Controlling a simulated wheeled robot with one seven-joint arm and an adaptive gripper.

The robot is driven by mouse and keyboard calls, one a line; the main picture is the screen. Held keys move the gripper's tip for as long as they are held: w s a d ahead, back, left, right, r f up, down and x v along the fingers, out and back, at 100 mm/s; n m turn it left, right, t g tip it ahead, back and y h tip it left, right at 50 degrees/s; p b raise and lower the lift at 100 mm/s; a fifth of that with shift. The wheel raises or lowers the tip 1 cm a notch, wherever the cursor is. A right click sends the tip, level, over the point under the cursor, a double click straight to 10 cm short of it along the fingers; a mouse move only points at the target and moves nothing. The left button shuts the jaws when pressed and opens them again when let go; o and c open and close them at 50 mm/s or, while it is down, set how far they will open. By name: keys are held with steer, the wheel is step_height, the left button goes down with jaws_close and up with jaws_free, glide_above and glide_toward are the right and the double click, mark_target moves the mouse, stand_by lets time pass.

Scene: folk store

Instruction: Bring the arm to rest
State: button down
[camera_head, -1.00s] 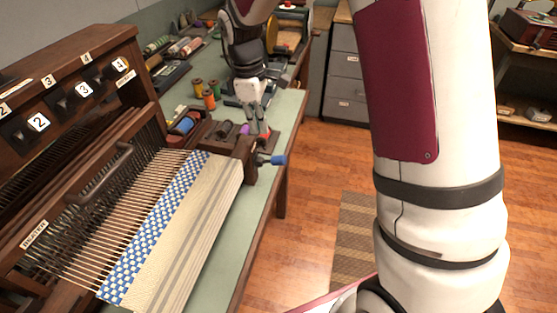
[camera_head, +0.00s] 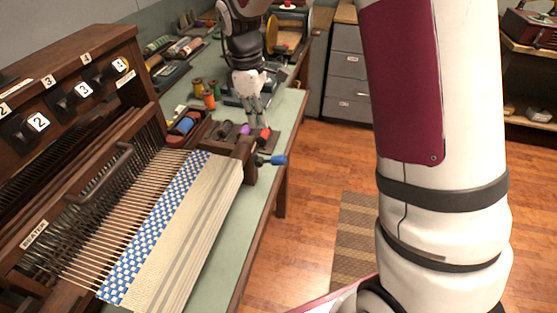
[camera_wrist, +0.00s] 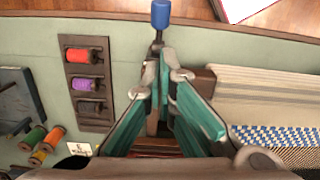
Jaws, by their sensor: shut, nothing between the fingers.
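My gripper (camera_head: 258,122) hangs at the end of my arm above the right end of the loom, near the spool rack. Its fingers are close together with nothing seen between them. In the wrist view my gripper (camera_wrist: 166,68) shows teal inner pads and tips near the loom's blue-ended handle (camera_wrist: 160,14). That handle (camera_head: 277,160) also shows in the head view, just below and right of the fingers. I cannot tell whether the fingertips touch anything.
The wooden loom (camera_head: 70,55) with blue-and-white checked cloth (camera_head: 150,220) fills the left of the green table (camera_head: 258,215). A rack (camera_wrist: 90,115) holds red and purple spools beside my gripper. Loose spools (camera_head: 209,100) stand behind it. Drawers (camera_head: 345,90) and open floor lie to the right.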

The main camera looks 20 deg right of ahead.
steer(key=s+d+r+m+t, duration=0.2)
steer(key=s+r+m, duration=0.2)
steer(key=s+r, duration=0.5)
steer(key=s+d+r+m+t, duration=0.15)
steer(key=s+r+m, duration=0.35)
steer(key=s, duration=0.6)
steer(key=s+m+t, duration=0.2)
steer(key=s, duration=0.6)
steer(key=shift+r+m+y, duration=0.2)
steer(key=shift+m+y, duration=0.2)
